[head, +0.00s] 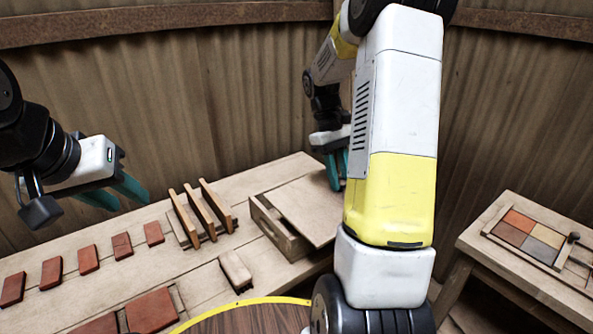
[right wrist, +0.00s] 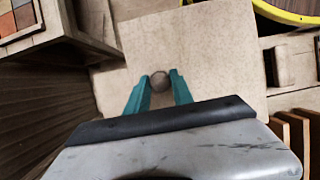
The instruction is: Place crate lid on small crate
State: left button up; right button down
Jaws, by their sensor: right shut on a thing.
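The crate lid (head: 308,207) is a flat pale wooden board. It covers much of the small crate (head: 283,241), an open-topped wooden box on the bench, and is offset to the right, leaving a strip of the crate's inside open at the left. I cannot tell whether the lid rests on the rim. My right gripper (head: 339,180) is at the lid's far right part, partly behind my own arm. In the right wrist view, its teal fingers are shut on the round dark knob (right wrist: 160,81) of the lid (right wrist: 200,45). My left gripper (head: 122,192) is open and empty above the bench's left part.
A rack with upright wooden slats (head: 205,212) stands left of the crate. Several red tiles (head: 88,259) line the bench at left. A side table (head: 520,250) at right holds a frame of coloured tiles (head: 527,238).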

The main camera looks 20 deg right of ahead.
aim_at(316, 175)
jog(key=w+a, duration=0.1)
jog(key=w, duration=0.2)
jog(key=w+a, duration=0.1)
jog(key=w, duration=0.1)
jog(key=w+a+f, duration=0.1)
jog(key=w, duration=0.2)
jog(key=shift+w+a, duration=0.25)
jog(key=shift+w, duration=0.05)
jog(key=shift+s+f, duration=0.1)
jog(key=shift+f, duration=1.55)
jog(key=c, duration=1.1)
grip_release()
jog(key=shift+f, duration=0.1)
